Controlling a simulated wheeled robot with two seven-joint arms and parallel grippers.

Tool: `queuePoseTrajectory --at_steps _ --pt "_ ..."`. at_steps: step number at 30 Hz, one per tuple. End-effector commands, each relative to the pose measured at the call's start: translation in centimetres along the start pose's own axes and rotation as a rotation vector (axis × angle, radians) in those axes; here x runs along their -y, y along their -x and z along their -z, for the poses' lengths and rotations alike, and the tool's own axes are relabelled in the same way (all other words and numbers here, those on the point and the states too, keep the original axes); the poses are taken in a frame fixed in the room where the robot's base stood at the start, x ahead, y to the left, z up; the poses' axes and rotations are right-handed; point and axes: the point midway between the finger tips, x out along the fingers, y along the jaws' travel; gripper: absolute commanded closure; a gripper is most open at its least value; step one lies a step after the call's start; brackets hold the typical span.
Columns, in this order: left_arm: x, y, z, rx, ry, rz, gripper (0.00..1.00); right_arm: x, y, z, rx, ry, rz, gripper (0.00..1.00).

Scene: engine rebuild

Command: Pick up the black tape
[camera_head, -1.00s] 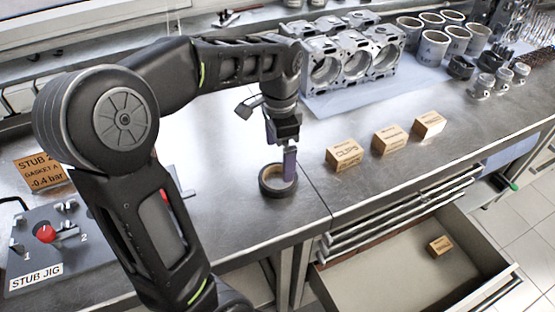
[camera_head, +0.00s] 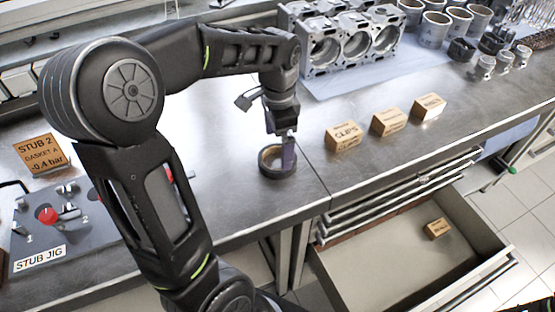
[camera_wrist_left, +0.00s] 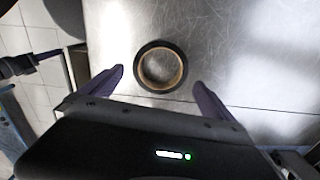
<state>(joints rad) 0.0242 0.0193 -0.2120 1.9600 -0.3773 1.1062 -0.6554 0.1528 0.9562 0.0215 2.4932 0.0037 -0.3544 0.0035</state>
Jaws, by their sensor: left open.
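The black tape (camera_head: 264,166) is a roll with a tan inner core, lying flat on the metal bench near its front edge. In the left wrist view the tape (camera_wrist_left: 139,72) shows as a whole ring. My left gripper (camera_head: 288,155) points down at the tape, and its purple finger hides part of the roll's right side in the head view. In the wrist view the left gripper (camera_wrist_left: 158,79) is open, with one finger to each side of the roll and gaps between. A dark purple-tipped part at the wrist view's left edge looks like my right gripper (camera_wrist_left: 38,58); its jaws are unclear.
Several small labelled boxes (camera_head: 342,136) stand right of the tape. An engine block (camera_head: 350,45) and metal cups stand behind. A stub jig (camera_head: 75,225) is at left. An open drawer (camera_head: 370,255) sticks out below the bench front. The bench around the tape is clear.

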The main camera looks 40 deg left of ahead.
Motion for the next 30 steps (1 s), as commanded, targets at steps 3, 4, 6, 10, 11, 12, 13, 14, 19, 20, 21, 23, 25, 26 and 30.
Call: queuePoseTrajectory --at_steps 3,4,6,10,11,12,13,14,19,20,21,23,25,26,30 --pt "-0.1 -1.2 -0.1 0.004 -0.001 -0.004 0.0 0.2 0.5 -0.1 0.001 -0.001 -0.001 0.64" --pt "-0.1 -1.6 -0.2 0.005 0.0 -0.004 0.0 0.2 0.6 -0.1 0.001 -0.001 -0.002 0.64" --pt "-0.1 -2.7 -0.3 0.006 0.0 -0.005 0.0 0.3 0.9 -0.1 0.002 -0.002 -0.003 0.64" --pt "0.0 -4.4 -0.2 0.004 -0.001 -0.004 0.0 0.3 1.0 -0.1 0.003 -0.002 -0.003 0.64" --pt "0.0 -4.7 -0.2 0.003 -0.001 -0.003 0.0 0.3 1.0 -0.1 0.003 -0.003 -0.004 0.64" --pt "0.0 -4.9 -0.2 0.002 -0.001 -0.002 0.0 0.3 1.0 -0.1 0.003 -0.003 -0.004 0.64" --pt "0.0 -4.9 -0.2 0.001 0.0 -0.002 0.0 0.3 1.0 -0.1 0.003 -0.003 -0.004 0.64" --pt "0.0 -5.0 -0.2 0.001 0.0 -0.002 0.0 0.3 1.0 -0.1 0.003 -0.003 -0.004 0.64" --pt "0.0 -5.0 -0.2 0.001 0.0 -0.001 0.0 0.3 0.9 -0.1 0.003 -0.003 -0.004 0.64" --pt "0.0 -5.0 -0.2 0.001 0.0 -0.001 0.0 0.3 0.9 -0.1 0.003 -0.003 -0.004 0.64" --pt "0.0 -5.0 -0.2 0.001 0.0 -0.001 0.0 0.3 0.9 -0.1 0.003 -0.003 -0.004 0.64" --pt "0.0 -5.0 -0.2 0.001 0.0 -0.001 0.0 0.3 0.9 -0.1 0.003 -0.003 -0.004 0.64" --pt "0.0 -4.9 -0.2 0.0 0.0 -0.001 0.0 0.3 0.9 -0.1 0.003 -0.003 -0.004 0.64" --pt "0.0 -4.9 -0.2 0.001 0.0 -0.001 0.0 0.3 0.9 -0.1 0.003 -0.003 -0.003 0.64" --pt "0.0 -4.9 -0.2 0.0 0.0 -0.001 0.0 0.3 0.9 -0.1 0.003 -0.003 -0.003 0.64"
